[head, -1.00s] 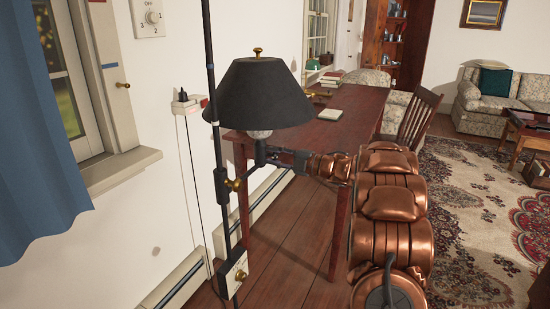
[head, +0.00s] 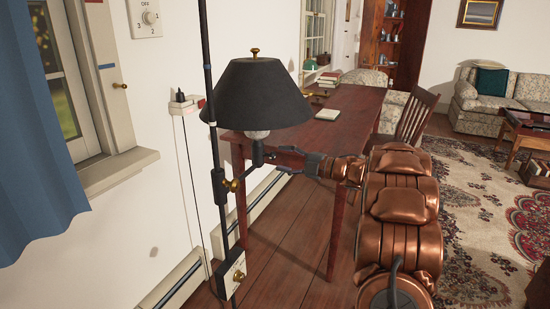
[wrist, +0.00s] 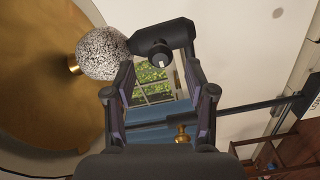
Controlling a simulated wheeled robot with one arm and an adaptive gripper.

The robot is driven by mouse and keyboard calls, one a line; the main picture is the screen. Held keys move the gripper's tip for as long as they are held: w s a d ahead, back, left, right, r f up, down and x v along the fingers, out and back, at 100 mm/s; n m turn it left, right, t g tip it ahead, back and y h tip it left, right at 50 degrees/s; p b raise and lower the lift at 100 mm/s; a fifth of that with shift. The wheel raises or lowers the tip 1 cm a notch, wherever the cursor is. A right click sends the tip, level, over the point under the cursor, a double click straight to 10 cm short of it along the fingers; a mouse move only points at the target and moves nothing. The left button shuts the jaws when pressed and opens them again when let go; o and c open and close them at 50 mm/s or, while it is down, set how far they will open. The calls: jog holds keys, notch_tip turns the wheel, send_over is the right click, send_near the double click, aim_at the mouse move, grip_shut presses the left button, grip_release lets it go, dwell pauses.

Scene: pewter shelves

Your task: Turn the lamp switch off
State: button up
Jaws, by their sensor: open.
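The floor lamp has a black shade (head: 255,95) and a pale bulb (head: 257,134) under it. Its dark socket (head: 257,155) shows below the bulb. In the wrist view the socket (wrist: 162,33) carries a short stub with a light tip (wrist: 155,57), which looks like the switch. My gripper (head: 274,152) reaches in from the right beneath the shade. In the wrist view my gripper (wrist: 159,78) is open and empty, its fingers on either side of the stub's line. Whether they touch the stub cannot be told. The speckled bulb (wrist: 101,52) is lit-or-unlit unclear.
The black lamp pole (head: 215,150) stands left of my gripper, with a brass knob (head: 233,185) and a white box (head: 234,271) lower down. A red-brown table (head: 350,112) is behind. The window wall is at left; open rug lies at right.

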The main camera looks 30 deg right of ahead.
jog(key=v, duration=0.7)
jog(key=shift+s, duration=0.25)
jog(key=shift+d, duration=0.1)
